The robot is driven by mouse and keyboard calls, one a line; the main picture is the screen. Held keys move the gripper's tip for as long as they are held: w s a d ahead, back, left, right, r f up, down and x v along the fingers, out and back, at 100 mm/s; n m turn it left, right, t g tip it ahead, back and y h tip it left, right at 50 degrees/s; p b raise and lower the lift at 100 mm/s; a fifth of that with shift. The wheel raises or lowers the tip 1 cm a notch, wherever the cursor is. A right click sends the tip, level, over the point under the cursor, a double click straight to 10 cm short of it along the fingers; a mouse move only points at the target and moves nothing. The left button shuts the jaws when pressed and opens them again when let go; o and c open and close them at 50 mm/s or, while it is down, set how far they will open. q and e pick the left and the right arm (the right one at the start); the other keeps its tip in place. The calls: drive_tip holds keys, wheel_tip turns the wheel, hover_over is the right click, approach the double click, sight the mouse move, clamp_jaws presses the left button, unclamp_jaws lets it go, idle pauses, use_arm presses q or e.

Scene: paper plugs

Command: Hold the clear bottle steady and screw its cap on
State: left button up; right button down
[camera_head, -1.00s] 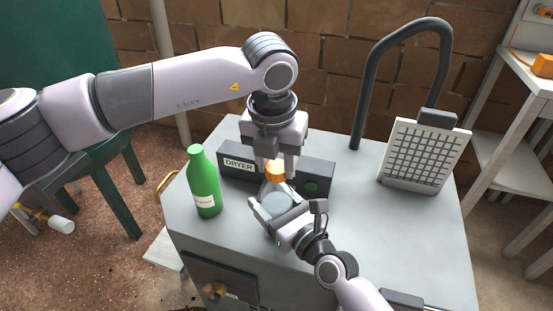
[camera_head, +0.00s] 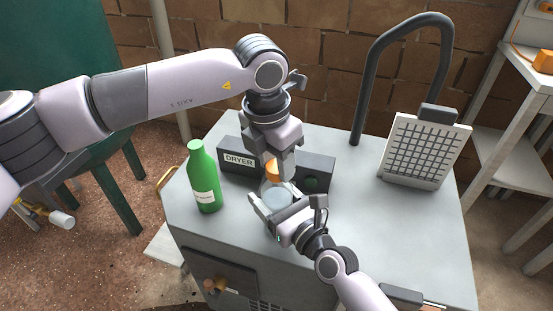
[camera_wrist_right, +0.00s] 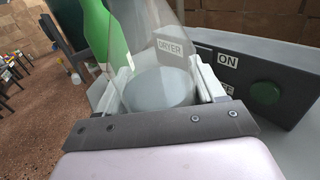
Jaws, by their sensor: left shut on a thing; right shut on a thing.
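The clear bottle (camera_head: 277,199) stands upright on the grey table, see-through and narrowing toward its neck. It also shows in the right wrist view (camera_wrist_right: 160,86), with a pale blue-grey disc inside its lower part. The orange cap (camera_head: 271,170) sits at the top of the bottle. My left gripper (camera_head: 280,168) points down from above and is shut on the cap, its fingers partly hiding it. My right gripper (camera_head: 284,208) is shut around the bottle's body from the front, one finger on each side. The thread between cap and neck is too small to see.
A green bottle (camera_head: 204,180) stands left of the clear bottle. A dark box marked DRYER (camera_head: 232,160) with a green button is close behind. A white gridded panel (camera_head: 425,150) and a dark bent tube stand at the back right. The table's right part (camera_head: 400,235) is clear.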

use_arm(q)
drive_tip(key=m, duration=0.5)
drive_tip(key=shift+m+g+h, duration=0.3)
drive_tip(key=shift+g, duration=0.1)
drive_tip(key=m, duration=0.5)
drive_tip(key=shift+w+g, duration=0.15)
drive_tip(key=shift+g, duration=0.25)
drive_tip(key=m, duration=0.6)
drive_tip(key=shift+g, duration=0.4)
drive_tip(key=m+y, duration=0.1)
drive_tip(key=m, duration=0.3)
drive_tip(key=shift+d, duration=0.1)
drive_tip(key=m, duration=0.4)
drive_tip(key=m+y, duration=0.1)
drive_tip(key=m, duration=0.2)
drive_tip(key=shift+m+g, duration=0.3)
drive_tip(key=shift+m, duration=0.1)
drive_tip(key=m, duration=0.4)
drive_tip(key=shift+d+m+y, duration=0.1)
drive_tip(key=shift+m+y, duration=0.2)
drive_tip(key=shift+y, duration=0.1)
drive_tip(key=m, duration=0.3)
drive_tip(key=shift+m, duration=0.4)
